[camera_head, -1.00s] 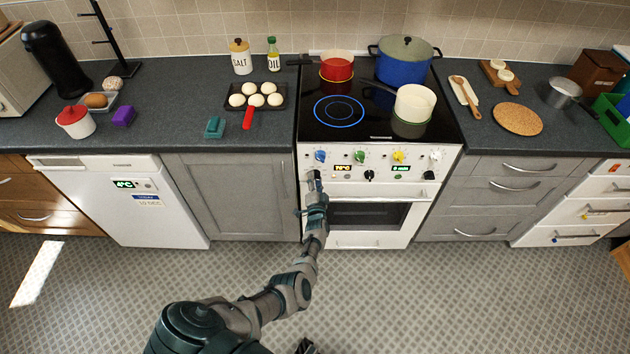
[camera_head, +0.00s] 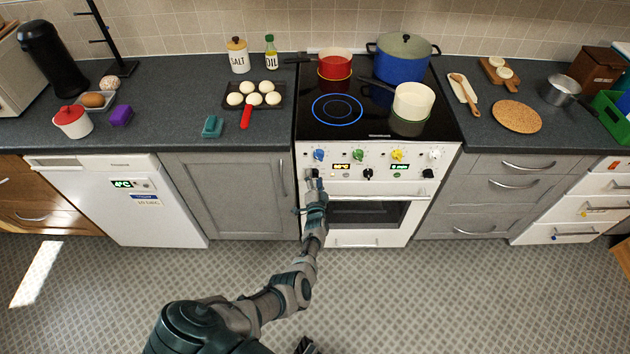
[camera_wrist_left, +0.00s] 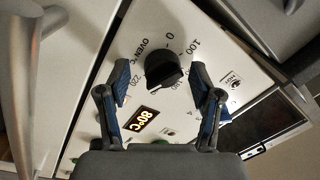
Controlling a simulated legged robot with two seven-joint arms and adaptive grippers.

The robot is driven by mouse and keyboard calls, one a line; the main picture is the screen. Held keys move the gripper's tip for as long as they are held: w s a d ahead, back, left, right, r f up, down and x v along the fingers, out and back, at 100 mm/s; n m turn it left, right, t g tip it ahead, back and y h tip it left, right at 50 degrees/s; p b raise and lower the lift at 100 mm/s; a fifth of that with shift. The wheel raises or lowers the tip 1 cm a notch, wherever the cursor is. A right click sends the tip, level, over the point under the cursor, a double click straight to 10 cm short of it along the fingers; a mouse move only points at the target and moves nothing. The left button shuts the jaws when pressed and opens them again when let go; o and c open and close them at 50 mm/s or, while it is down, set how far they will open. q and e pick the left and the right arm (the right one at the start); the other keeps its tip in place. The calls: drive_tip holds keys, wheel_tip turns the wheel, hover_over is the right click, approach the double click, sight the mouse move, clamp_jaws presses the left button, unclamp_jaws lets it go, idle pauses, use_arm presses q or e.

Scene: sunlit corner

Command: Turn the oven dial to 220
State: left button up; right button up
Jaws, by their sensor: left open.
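The oven dial (camera_wrist_left: 162,68) is a black knob on the white front panel, with a printed scale around it including 0, 100, 160 and 220. The orange-lit display (camera_wrist_left: 142,119) beside it reads 80°C in the left wrist view. My left gripper (camera_wrist_left: 161,82) is open, with one blue-padded finger on each side of the dial; I cannot tell whether either touches it. In the head view my left gripper (camera_head: 313,182) is at the left of the oven panel and largely covers the dial.
Above the panel, the hob (camera_head: 350,118) holds a red pan (camera_head: 334,68), a blue pot (camera_head: 402,62) and a cream pan (camera_head: 413,102). Coloured knobs (camera_head: 358,155) line the panel. The oven door handle (camera_head: 378,197) runs below. The floor in front is clear.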

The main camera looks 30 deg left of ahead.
use_arm(q)
drive_tip(key=v, duration=1.2)
drive_tip(key=shift+d+f, duration=0.1)
drive_tip(key=shift+f, duration=0.1)
drive_tip(key=s+d+f+g+h+p, duration=0.1)
drive_tip(key=s+d+f+g+h, duration=0.25)
drive_tip(key=s+f, duration=0.45)
drive_tip(key=s+d+f+g+h, duration=0.25)
drive_tip(key=s+f+h, duration=0.25)
drive_tip(key=f, duration=0.5)
drive_tip(key=s+d+f+g, duration=0.2)
drive_tip(key=s+f, duration=0.1)
drive_tip(key=s, duration=0.6)
drive_tip(key=s+d+f+n+g+h, duration=0.1)
drive_tip(key=s+d+f+g, duration=0.1)
drive_tip(key=s, duration=0.7)
drive_tip(key=s+d+f+n+g+h, duration=0.1)
drive_tip(key=s+d+f+g, duration=0.1)
drive_tip(key=s, duration=0.7)
wheel_tip(320, 180, down, 2)
drive_tip(key=shift+d+f+g+p, duration=0.1)
drive_tip(key=shift+d+g+p, duration=0.3)
drive_tip(key=shift+g, duration=0.5)
use_arm(e)
drive_tip(key=s+f, duration=0.2)
drive_tip(key=f, duration=0.2)
drive_tip(key=shift+s+d, duration=0.2)
drive_tip(key=shift+s, duration=0.2)
use_arm(q)
drive_tip(key=shift+a, duration=0.1)
